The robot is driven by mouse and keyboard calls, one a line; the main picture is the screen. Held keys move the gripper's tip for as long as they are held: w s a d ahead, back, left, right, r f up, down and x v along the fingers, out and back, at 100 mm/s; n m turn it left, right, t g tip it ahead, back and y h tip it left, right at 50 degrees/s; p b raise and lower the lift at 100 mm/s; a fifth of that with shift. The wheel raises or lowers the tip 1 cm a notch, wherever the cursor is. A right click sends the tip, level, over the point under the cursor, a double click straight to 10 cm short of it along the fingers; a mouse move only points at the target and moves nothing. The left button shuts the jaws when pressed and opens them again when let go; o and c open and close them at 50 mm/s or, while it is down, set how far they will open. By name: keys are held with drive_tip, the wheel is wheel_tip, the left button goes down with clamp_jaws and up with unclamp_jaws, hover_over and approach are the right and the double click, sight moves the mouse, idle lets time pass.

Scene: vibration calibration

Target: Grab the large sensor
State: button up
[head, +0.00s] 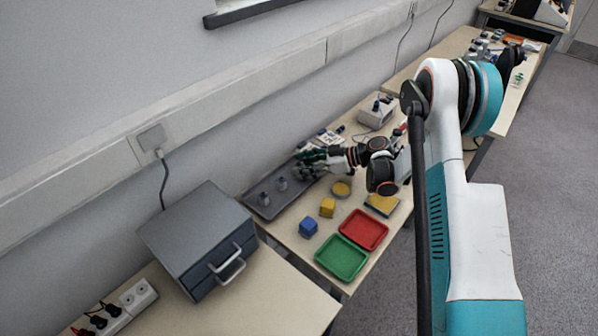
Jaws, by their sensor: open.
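Two small grey sensors stand upright on a dark grey tray (262,212) on the table: a front sensor (265,199) and one behind it to the right (282,184). They look close in size, and I cannot tell which is the large one. My gripper (301,164) is open over the back right end of the tray, beyond and to the right of both sensors. The fingers are dark and small in view. They hide that end of the tray, so anything beneath or between them is hidden.
A blue cube (308,227), a yellow cube (327,207) and a round yellow piece (342,188) sit right of the tray. A red tray (363,230) and green tray (342,258) lie nearer. A grey drawer box (198,240) stands left. A whitish device (377,112) stands behind.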

drive_tip(key=shift+x, duration=1)
clamp_jaws()
